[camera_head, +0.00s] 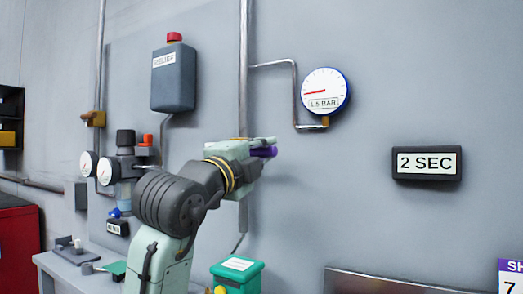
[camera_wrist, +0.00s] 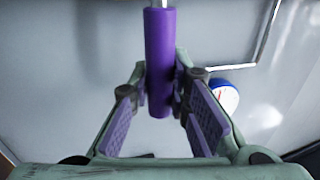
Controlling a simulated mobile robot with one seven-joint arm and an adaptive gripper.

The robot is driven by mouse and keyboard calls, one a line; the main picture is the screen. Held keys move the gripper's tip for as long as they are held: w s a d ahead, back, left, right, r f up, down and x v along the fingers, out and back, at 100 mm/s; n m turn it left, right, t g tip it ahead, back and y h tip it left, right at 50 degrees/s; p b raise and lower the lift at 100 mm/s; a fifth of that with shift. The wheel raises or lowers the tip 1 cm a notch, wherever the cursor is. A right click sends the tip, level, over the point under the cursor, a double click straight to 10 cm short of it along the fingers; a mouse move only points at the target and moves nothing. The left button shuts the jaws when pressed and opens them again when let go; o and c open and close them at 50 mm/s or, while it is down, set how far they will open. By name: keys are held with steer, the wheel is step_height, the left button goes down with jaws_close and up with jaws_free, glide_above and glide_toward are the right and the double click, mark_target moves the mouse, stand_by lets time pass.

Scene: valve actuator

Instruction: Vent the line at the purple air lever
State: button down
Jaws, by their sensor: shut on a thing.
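The purple air lever (camera_wrist: 160,45) is a smooth purple bar in the wrist view, running down from the top of the picture to between my fingers. The lever's pivot is hidden in the head view.
A round gauge (camera_head: 325,91) labelled 1.5 BAR, its red needle pointing left, is at the upper right. A 2 SEC sign (camera_head: 427,163) is right. A RELIEF box (camera_head: 173,78) with a red top hangs left, above smaller gauges (camera_head: 97,166). A green box (camera_head: 237,272) is below.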

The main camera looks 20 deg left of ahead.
steer(key=shift+f, duration=0.15)
steer(key=c, duration=1.5)
jaws_free()
steer(key=shift+s, duration=0.1)
steer(key=v, duration=1.1)
steer(key=shift+s+a, duration=0.1)
steer(key=shift+s, duration=0.3)
